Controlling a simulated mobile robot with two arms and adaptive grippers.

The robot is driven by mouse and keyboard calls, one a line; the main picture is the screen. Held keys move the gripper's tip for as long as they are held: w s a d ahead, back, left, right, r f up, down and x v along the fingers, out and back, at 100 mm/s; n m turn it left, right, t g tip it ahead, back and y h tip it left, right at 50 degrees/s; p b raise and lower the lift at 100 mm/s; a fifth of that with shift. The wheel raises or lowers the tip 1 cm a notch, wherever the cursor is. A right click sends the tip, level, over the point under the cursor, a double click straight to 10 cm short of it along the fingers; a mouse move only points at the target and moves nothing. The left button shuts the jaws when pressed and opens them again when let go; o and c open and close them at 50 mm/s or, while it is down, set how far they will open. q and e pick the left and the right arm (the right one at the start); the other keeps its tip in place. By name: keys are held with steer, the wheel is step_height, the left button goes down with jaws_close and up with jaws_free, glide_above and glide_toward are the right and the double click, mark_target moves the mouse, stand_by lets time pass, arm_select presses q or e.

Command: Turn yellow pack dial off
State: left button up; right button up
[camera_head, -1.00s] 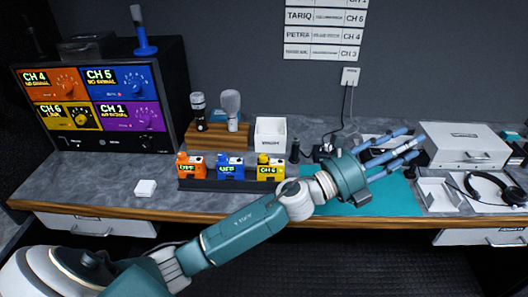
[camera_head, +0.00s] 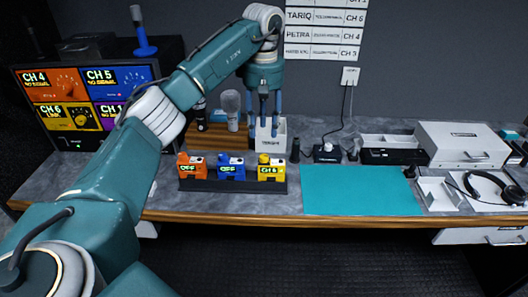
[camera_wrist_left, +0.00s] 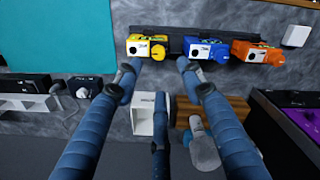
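The yellow pack (camera_head: 271,172) stands in a dark rack on the desk, at the right end of a row of three. Its display reads CH 6. The yellow pack also shows in the left wrist view (camera_wrist_left: 139,46), with its round yellow dial (camera_wrist_left: 158,51) facing the camera. My left gripper (camera_head: 263,128) hangs pointing down above and behind the yellow pack, in front of the white bin. In the left wrist view its fingers (camera_wrist_left: 158,70) are spread with nothing between them, and the yellow pack lies beyond the fingertips. My right gripper is not in view.
An orange pack (camera_head: 191,168) and a blue pack (camera_head: 231,170), both reading OFF, share the rack. A white bin (camera_head: 283,135) and a microphone (camera_wrist_left: 202,146) stand close to my left fingers. The teal mat (camera_head: 360,190) to the right is clear.

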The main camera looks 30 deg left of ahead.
mark_target(264, 156)
arm_select(q)
step_height(264, 156, down, 10)
steer(key=shift+p, duration=1.05)
steer(key=shift+d, duration=0.1)
jaws_close()
